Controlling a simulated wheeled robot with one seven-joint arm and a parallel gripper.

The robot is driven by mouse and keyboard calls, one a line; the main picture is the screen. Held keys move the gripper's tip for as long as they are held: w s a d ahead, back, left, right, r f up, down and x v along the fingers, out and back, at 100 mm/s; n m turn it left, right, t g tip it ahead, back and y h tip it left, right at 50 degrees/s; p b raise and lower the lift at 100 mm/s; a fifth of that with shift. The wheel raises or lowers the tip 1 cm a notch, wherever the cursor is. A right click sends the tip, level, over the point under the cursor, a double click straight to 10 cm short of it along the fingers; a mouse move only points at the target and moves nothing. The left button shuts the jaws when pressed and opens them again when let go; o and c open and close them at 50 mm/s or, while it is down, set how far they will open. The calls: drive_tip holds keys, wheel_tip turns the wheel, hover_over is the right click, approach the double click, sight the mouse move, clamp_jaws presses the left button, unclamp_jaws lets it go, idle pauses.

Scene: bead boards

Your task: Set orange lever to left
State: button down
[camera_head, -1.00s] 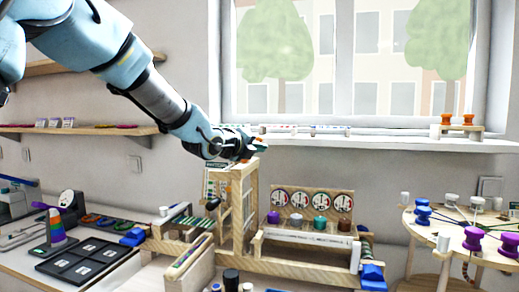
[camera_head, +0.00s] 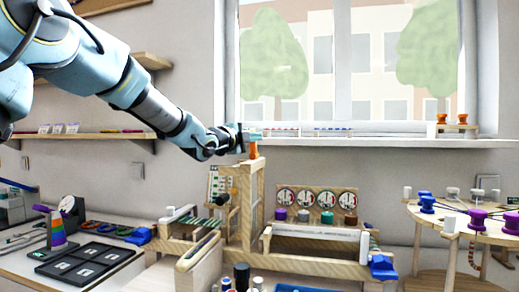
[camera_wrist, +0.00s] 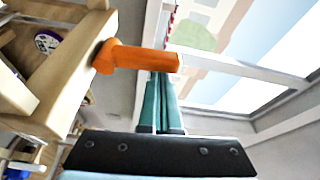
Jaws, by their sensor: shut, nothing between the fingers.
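The orange lever (camera_wrist: 138,58) sticks out from the side of a pale wooden post (camera_wrist: 62,72) in the wrist view. In the head view the lever (camera_head: 253,148) shows at the top of the wooden tower (camera_head: 247,195), just right of my gripper (camera_head: 243,138). My gripper's teal fingers (camera_wrist: 158,82) are together and empty. Their tips end at the lever's outer part, which covers them in the wrist view. I cannot tell whether they touch it.
A wooden rack (camera_head: 315,238) with round dials and coloured knobs stands right of the tower. A round table (camera_head: 470,222) with spools is at the right. The window sill (camera_head: 380,142) lies behind. The air above the tower is free.

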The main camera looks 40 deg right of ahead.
drive_tip(key=w+n+b, duration=0.1)
drive_tip(key=n+b, duration=0.1)
drive_tip(key=a+n+t+h+b, duration=0.1)
drive_tip(key=n+b, duration=0.1)
drive_tip(key=w+n+b, duration=0.1)
drive_tip(key=n+b, duration=0.1)
drive_tip(key=shift+w+a+f+n+t+h, duration=0.25)
drive_tip(key=shift+w+a+n+t+h, duration=0.05)
drive_tip(key=shift+w+a+t, duration=0.1)
idle(0.3)
